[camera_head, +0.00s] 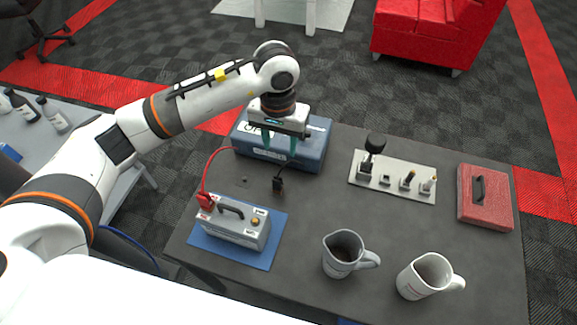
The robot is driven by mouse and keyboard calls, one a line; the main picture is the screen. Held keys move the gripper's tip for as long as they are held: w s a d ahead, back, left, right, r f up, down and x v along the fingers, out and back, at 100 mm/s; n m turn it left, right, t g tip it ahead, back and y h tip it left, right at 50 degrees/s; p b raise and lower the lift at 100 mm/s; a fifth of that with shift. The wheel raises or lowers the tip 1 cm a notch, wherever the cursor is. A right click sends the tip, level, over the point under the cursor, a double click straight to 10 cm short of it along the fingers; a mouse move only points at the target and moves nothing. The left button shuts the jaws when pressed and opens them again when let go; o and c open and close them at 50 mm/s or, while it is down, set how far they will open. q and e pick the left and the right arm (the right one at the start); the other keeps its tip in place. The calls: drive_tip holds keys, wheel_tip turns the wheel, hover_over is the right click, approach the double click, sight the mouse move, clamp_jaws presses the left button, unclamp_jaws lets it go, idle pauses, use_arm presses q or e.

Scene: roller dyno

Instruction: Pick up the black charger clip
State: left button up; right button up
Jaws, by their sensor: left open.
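The black charger clip (278,185) lies on the dark table top, between the blue charger box and the grey battery. A thin dark cable seems to run from it toward the blue box (308,158). My left gripper (281,146) points down in front of the blue box, behind and above the black clip. Its two greenish fingers are apart with nothing seen between them. A red clip (206,200) sits at the left end of the battery (233,225), with a red cable running to the blue box. My right gripper is not in view.
The battery stands on a blue mat (265,250). Two mugs, one grey (341,256) and one white (424,277), stand at the front. A plate with several upright parts (419,172) and a red case (485,195) are to the right. The table's middle is clear.

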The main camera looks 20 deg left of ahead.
sight(277, 178)
use_arm(q)
drive_tip(key=s+f+p, duration=0.1)
drive_tip(key=f, duration=0.1)
drive_tip(key=s+f+p, duration=0.1)
drive_tip(key=s+f, duration=0.1)
drive_tip(key=shift+s+f, duration=0.25)
drive_tip(key=shift+f, duration=0.05)
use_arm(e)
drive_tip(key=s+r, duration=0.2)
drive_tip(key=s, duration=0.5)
use_arm(q)
wheel_tip(277, 178, down, 2)
drive_tip(key=shift+f+p, duration=0.25)
drive_tip(key=shift+p, duration=0.4)
wheel_tip(277, 178, down, 2)
drive_tip(key=shift+s+f+p, duration=0.1)
drive_tip(key=shift+f+p, duration=0.1)
drive_tip(key=shift+p, duration=0.15)
drive_tip(key=shift+f, duration=0.55)
drive_tip(key=shift+r, duration=0.1)
drive_tip(key=c, duration=0.9)
clamp_jaws()
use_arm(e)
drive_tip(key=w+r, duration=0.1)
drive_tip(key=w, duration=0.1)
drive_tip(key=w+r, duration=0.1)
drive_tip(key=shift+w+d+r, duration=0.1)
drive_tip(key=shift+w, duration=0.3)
